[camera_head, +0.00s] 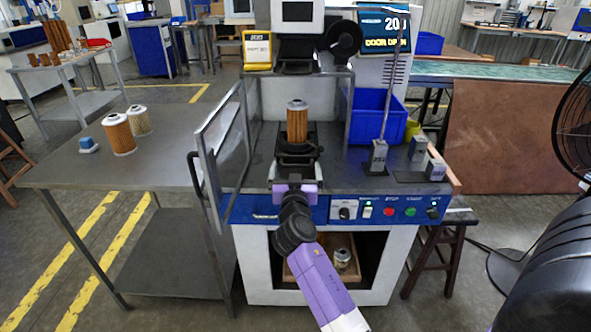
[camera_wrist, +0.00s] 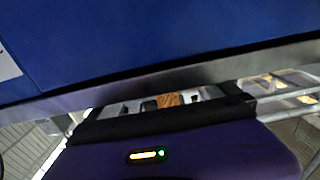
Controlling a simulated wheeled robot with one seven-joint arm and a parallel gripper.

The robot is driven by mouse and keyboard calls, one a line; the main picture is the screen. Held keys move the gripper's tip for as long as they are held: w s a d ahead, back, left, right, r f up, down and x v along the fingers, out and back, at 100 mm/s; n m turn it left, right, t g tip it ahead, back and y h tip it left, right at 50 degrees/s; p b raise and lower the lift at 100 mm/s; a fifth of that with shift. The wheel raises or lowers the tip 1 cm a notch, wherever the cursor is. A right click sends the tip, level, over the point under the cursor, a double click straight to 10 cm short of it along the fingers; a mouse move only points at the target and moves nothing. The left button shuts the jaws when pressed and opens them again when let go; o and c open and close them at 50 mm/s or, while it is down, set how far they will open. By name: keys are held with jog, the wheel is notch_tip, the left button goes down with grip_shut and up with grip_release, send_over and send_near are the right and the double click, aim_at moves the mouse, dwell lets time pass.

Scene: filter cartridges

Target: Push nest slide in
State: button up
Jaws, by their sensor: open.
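The nest slide (camera_head: 296,149) is a dark carriage in the machine's open bay, with its front part near the bay's front edge. A filter cartridge (camera_head: 297,122) with orange-brown pleats stands upright on it; a bit of orange also shows in the wrist view (camera_wrist: 170,99). My gripper (camera_head: 295,184) is at the front edge of the machine, right in front of the slide. It is open with nothing held. Whether it touches the slide I cannot tell, since my wrist hides the near end. The machine screen (camera_head: 384,32) reads "DOOR OPEN".
The machine's door (camera_head: 222,150) stands open at the left. A side table (camera_head: 75,172) holds two cartridges and a small blue item. A blue bin (camera_head: 378,117) and grey fixtures (camera_head: 416,150) stand right of the bay. Buttons (camera_head: 389,211) line the front panel near my wrist.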

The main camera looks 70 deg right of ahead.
jog(key=b+v, duration=0.1)
jog(key=v, duration=0.6)
jog(key=shift+a, duration=0.35)
jog(key=shift+s, duration=0.1)
